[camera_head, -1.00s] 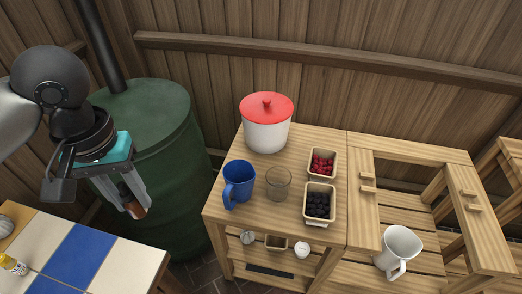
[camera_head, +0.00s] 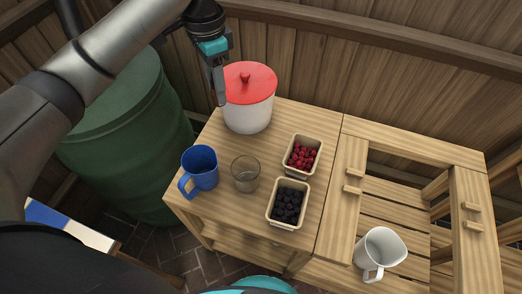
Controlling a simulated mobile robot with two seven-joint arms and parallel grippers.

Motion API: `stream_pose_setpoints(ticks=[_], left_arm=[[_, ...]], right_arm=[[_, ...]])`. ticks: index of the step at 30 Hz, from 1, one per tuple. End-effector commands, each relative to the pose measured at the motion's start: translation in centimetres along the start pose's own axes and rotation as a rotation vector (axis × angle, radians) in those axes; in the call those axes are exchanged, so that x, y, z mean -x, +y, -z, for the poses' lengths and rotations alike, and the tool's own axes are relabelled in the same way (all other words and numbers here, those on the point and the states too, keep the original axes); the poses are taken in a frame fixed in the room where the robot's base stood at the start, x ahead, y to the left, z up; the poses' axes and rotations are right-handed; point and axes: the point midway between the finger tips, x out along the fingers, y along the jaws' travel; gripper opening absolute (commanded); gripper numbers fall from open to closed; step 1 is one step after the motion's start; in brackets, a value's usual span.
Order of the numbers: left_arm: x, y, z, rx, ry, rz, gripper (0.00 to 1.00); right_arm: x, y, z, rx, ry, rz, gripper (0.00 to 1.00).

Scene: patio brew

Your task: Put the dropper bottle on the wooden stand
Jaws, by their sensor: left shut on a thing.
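My left gripper (camera_head: 219,98) is at the top centre, beside the left side of the white pot in this view, above the back left of the wooden stand (camera_head: 225,222). Its fingers point down and are seen nearly edge-on. It is shut on the dropper bottle, which the fingers hide now; a small brown piece showed between the fingertips a second ago. I cannot tell whether the fingers touch the pot. My right gripper is not in view.
On the stand are a white pot (camera_head: 247,115) with a red lid, a blue mug (camera_head: 202,170), a glass (camera_head: 245,174), a raspberry box (camera_head: 302,156) and a blackberry box (camera_head: 287,205). A white pitcher (camera_head: 379,250) sits right. A green barrel (camera_head: 120,135) stands left.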

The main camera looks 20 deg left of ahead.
Motion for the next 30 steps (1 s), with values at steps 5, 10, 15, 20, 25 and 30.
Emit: stream_pose_setpoints(ticks=[5, 10, 15, 20, 25, 30], left_arm=[[-2.1, -2.6, -0.6, -0.212, -0.003, -0.003, 0.00], [-4.2, -4.8, -1.6, -0.413, -0.003, -0.003, 0.00], [-5.9, -6.1, -2.7, -0.564, -0.003, -0.001, 0.00], [-6.7, -6.7, -3.2, -0.638, -0.004, 0.000, 0.00], [-9.4, -6.8, -3.4, -0.654, -0.006, -0.002, 0.00], [-14.1, -6.8, -3.4, -0.654, -0.005, -0.002, 0.00]], right_arm=[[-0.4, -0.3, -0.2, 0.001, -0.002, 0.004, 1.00], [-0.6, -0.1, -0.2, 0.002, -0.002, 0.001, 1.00], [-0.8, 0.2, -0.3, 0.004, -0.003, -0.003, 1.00], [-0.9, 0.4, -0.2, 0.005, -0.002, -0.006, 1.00], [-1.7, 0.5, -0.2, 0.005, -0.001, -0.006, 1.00], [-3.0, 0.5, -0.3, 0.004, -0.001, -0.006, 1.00]])
